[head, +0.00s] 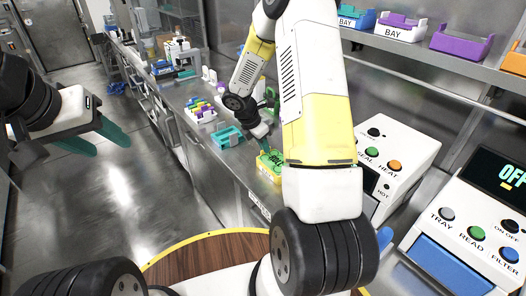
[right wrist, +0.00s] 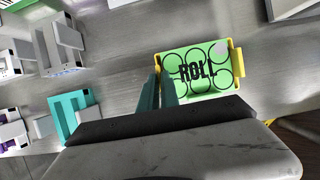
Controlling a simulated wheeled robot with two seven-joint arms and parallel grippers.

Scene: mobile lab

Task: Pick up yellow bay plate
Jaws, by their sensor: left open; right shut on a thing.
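The yellow bay plate (head: 265,174) is at the bench's front edge in the head view, with a green piece on it. In the right wrist view the yellow plate (right wrist: 242,58) carries a green insert (right wrist: 213,86) marked "ROLL" with ring outlines. My right gripper (head: 268,147) has its teal fingers (right wrist: 160,90) shut on the plate's near left side wall. Whether the plate is lifted off the bench I cannot tell. My left gripper (head: 108,141) is open and empty above the floor at the left, well apart from the plate.
A teal holder (head: 228,138) and a white rack with coloured pieces (head: 201,112) stand on the bench beyond the plate. White machines with buttons (head: 385,150) stand to the right. A shelf above holds bay plates (head: 401,29).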

